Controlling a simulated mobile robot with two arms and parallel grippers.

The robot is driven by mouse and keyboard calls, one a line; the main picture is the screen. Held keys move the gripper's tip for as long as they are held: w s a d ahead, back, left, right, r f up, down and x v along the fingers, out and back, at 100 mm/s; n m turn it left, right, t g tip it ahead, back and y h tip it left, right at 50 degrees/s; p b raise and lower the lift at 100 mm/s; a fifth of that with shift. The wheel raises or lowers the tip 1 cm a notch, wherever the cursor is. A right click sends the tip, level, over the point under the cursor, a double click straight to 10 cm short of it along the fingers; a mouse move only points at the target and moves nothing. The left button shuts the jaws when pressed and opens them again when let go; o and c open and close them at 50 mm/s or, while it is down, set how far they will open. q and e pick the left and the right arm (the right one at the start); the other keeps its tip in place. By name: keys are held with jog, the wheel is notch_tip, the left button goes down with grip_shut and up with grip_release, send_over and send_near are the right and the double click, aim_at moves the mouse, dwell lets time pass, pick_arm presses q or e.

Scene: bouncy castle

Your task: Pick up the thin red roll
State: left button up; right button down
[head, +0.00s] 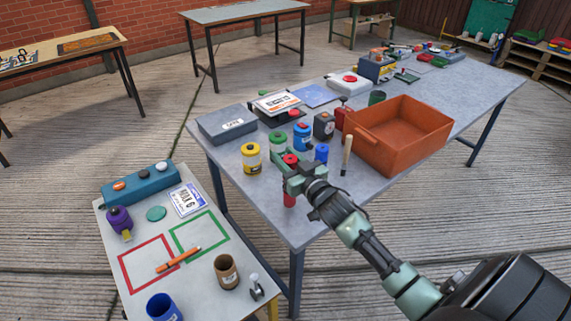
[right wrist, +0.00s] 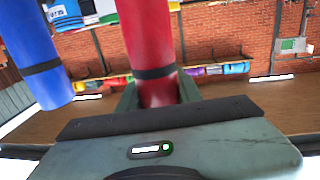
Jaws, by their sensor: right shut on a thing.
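The thin red roll (head: 289,199) is upright near the front edge of the grey table (head: 300,222), with a dark band around it. My right gripper (head: 291,178) is shut on it and hides its middle; the red top shows above the jaws. In the right wrist view the red roll (right wrist: 147,35) stands between the fingers of the gripper (right wrist: 158,92). I cannot tell whether its lower end touches the table. My left gripper is not in view.
A blue roll (head: 321,153) stands close by on the right, with a tan stick (head: 347,154) and an orange bin (head: 402,137) beyond. The table is clear in front. A lower white table (head: 207,278) stands at the left.

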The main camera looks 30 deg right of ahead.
notch_tip(320, 180, up, 18)
dwell(1.3)
